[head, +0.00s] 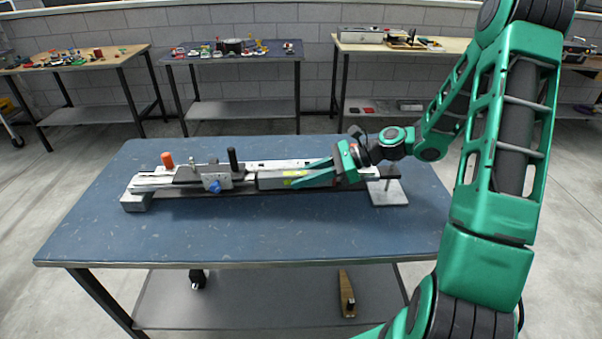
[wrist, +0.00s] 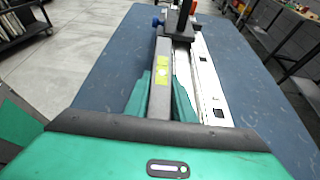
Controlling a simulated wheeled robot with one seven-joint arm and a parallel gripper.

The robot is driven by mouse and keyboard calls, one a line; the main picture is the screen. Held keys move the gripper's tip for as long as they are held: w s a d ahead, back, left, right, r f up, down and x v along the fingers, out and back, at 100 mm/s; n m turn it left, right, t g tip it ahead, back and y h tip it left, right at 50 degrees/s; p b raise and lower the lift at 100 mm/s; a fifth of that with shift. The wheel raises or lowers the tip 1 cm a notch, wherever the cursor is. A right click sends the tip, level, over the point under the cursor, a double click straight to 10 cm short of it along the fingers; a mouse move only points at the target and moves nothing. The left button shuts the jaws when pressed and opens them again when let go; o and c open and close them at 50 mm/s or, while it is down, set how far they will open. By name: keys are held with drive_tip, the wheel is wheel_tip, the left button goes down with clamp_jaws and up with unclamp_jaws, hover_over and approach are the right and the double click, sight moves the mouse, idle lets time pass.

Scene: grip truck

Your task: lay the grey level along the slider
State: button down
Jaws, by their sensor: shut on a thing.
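The slider (head: 146,183) is a long metal rail lying left to right on the blue table, with a carriage carrying a black handle and a blue knob. In the wrist view its pale rail (wrist: 208,80) runs away from me. The grey level (head: 268,183) is a grey bar with yellow-green windows, roughly parallel to the rail and right of the carriage. My gripper (head: 305,178) is shut on it; in the wrist view green fingers flank the level (wrist: 161,92). The level's near end is hidden by my gripper. I cannot tell whether its underside touches the slider.
The blue table (head: 230,236) is clear in front of the slider. A grey plate with a post (head: 388,196) stands at the slider's right end. Benches with small items (head: 232,58) stand behind, along the wall.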

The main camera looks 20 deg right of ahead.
drive_tip(key=shift+s+f, duration=0.1)
drive_tip(key=shift+f, duration=0.25)
drive_tip(key=c, duration=1.4)
unclamp_jaws()
drive_tip(key=shift+a, duration=0.1)
drive_tip(key=shift+c, duration=0.2)
drive_tip(key=shift+d, duration=0.3)
drive_tip(key=v, duration=1)
drive_tip(key=shift+s+r, duration=0.1)
drive_tip(key=shift+r, duration=0.3)
drive_tip(key=shift+a, duration=0.1)
